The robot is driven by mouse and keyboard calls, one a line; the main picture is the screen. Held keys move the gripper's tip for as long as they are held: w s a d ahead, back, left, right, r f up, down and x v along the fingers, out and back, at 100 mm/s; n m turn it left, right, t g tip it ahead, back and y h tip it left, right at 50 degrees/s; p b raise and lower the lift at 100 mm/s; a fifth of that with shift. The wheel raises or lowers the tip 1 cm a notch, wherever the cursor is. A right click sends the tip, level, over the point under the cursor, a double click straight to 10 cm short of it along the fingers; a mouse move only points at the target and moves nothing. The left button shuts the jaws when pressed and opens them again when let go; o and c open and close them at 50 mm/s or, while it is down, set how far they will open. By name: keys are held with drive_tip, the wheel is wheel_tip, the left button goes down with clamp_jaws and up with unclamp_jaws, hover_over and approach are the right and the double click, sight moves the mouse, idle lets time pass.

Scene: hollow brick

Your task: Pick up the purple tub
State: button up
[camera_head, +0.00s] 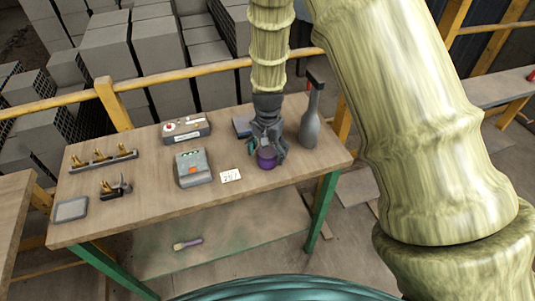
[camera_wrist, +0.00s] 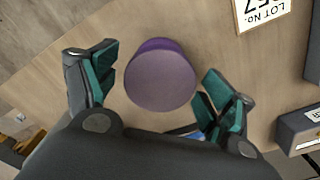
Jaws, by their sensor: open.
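The purple tub (camera_head: 267,158) stands on the workbench toward its right end. In the wrist view the tub (camera_wrist: 160,80) shows from above as a round shape with a dull mauve top and a darker purple side. My gripper (camera_head: 268,145) is over the tub from above and behind, pointing down. In the wrist view my gripper (camera_wrist: 157,92) is open, with one teal-padded finger on each side of the tub. A gap shows between each finger and the tub. The gripper partly hides the tub's back in the head view.
A lot-number card (camera_head: 231,175) and a grey case (camera_head: 193,168) lie to the left. The bench top (camera_head: 130,215) is bare at the front.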

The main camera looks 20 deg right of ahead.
drive_tip(key=shift+f, duration=1)
drive_tip(key=c, duration=1.1)
drive_tip(key=shift+c, duration=0.7)
drive_tip(key=shift+r, duration=0.2)
